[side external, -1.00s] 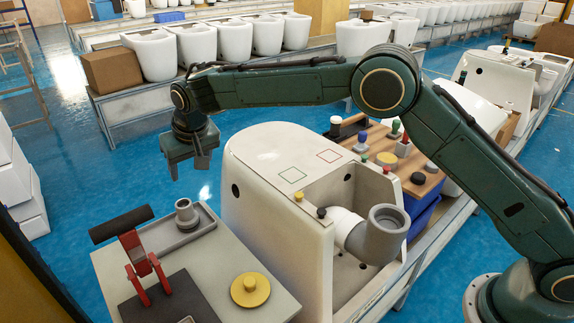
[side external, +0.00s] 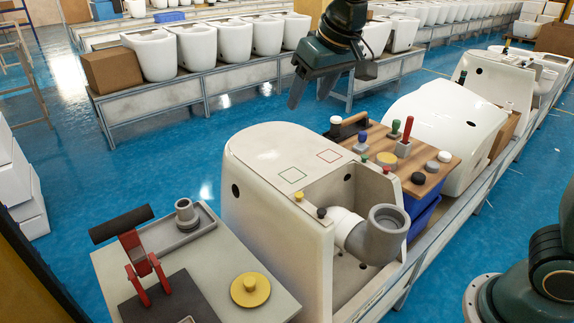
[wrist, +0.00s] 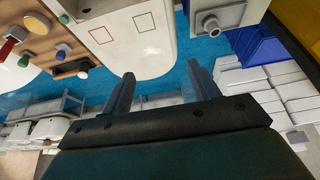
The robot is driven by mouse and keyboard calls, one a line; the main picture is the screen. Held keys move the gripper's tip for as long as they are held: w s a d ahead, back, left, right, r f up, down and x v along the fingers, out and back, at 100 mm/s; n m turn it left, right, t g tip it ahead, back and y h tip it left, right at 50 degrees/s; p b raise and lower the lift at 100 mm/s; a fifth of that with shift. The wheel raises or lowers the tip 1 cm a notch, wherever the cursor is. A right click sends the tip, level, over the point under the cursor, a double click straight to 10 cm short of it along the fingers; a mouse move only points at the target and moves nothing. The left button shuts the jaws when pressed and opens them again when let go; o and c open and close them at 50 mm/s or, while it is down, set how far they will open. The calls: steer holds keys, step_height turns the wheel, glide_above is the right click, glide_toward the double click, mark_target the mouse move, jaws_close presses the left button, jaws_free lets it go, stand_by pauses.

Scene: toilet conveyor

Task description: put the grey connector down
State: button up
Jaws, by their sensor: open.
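A small grey connector (side external: 186,213) stands upright in a shallow grey tray (side external: 209,222) on the left workbench. The connector also shows in the wrist view (wrist: 210,24), near the top edge. A larger grey elbow pipe (side external: 380,234) sits on the white pipe of the front toilet (side external: 262,160). My gripper (side external: 312,90) is open and empty, in the air behind the front toilet and well away from the connector. In the wrist view my gripper's fingers (wrist: 160,73) are spread apart with nothing between them.
A wooden board (side external: 440,158) with several stamps and knobs lies right of the toilet's lid. A red-and-black clamp (side external: 138,258) and a yellow disc (side external: 250,289) are on the left workbench. A line of white toilets runs behind. Blue floor lies below my gripper.

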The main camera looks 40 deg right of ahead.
steer(key=s+d+f, duration=0.1)
steer(key=s+d, duration=0.1)
steer(key=s, duration=0.6)
steer(key=s+d+f, duration=0.2)
steer(key=s+d, duration=0.1)
steer(key=s, duration=0.6)
steer(key=s+d+f, duration=0.2)
steer(key=s+d, duration=0.1)
steer(key=s, duration=0.6)
steer(key=shift+s+t, duration=0.2)
steer(key=shift+t, duration=0.1)
